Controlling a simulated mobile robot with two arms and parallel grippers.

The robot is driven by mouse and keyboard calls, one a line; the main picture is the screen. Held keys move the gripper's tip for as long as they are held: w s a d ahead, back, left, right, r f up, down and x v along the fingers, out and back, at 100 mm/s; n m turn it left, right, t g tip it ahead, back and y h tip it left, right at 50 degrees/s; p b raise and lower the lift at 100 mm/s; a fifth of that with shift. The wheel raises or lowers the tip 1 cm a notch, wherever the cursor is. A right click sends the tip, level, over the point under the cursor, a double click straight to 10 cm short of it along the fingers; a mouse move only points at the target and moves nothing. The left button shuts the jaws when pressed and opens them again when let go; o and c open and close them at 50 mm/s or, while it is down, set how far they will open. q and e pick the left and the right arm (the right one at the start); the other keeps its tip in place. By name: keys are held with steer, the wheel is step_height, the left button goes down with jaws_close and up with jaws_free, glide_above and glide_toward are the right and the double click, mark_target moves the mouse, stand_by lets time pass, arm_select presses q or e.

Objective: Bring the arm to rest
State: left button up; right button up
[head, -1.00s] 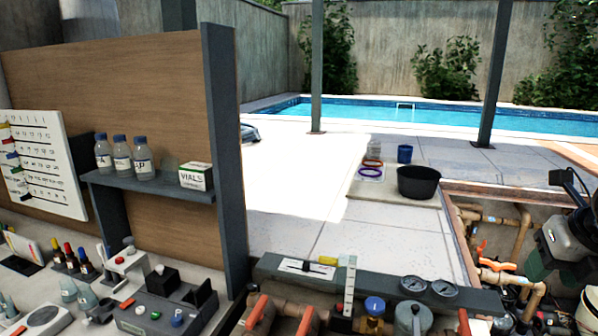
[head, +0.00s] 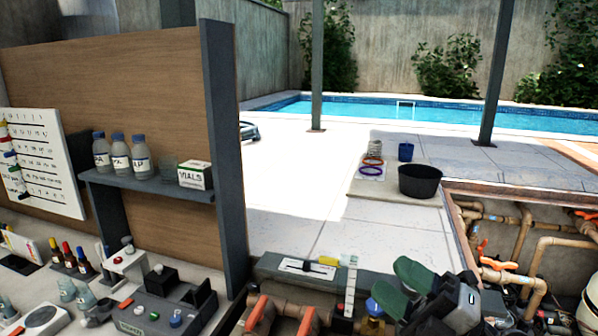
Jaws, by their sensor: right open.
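My right gripper (head: 400,287) shows at the lower right of the head view, with green finger pads and a dark body. It is open, with no object seen between its fingers. It is in front of the pipework and hides the round gauges and part of the valves there. My left gripper is not in view.
A grey ledge with a white card (head: 307,268) and a blue-knobbed valve (head: 374,306) are close left of the gripper. Orange-handled pipes (head: 497,264) fill the pit at right. A black bucket (head: 420,181) stands on the paving beyond. A bottle shelf (head: 150,186) is at left.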

steer(key=d+f+m+t+h, duration=0.3)
steer(key=d+f+m+h, duration=0.2)
steer(key=f+m+h, duration=0.45)
steer(key=d+f+m+t+h, duration=0.3)
steer(key=d+f+m+h, duration=0.3)
steer(key=m+h, duration=0.7)
steer(key=s+a+f+m+g+y, duration=0.1)
steer(key=s+a+f+m+g, duration=0.15)
steer(key=s+f+g, duration=0.6)
steer(key=s+a+f+m+g+y, duration=0.1)
steer(key=s+f+m+g+y, duration=0.15)
steer(key=s+f+g, duration=0.6)
step_height(320, 180, down, 35)
steer(key=s+t+b, duration=0.2)
steer(key=s+b, duration=0.1)
steer(key=b, duration=0.7)
steer(key=s+d+f+b, duration=0.1)
steer(key=s+f+b, duration=0.3)
steer(key=s+f, duration=0.4)
steer(key=s+d+f+g+h+b, duration=0.1)
steer(key=s+f+b, duration=0.3)
steer(key=f, duration=1.5)
steer(key=s, duration=0.4)
steer(key=shift+s+d+g+b, duration=0.3)
steer(key=shift+d+b, duration=0.05)
steer(key=shift+d, duration=0.05)
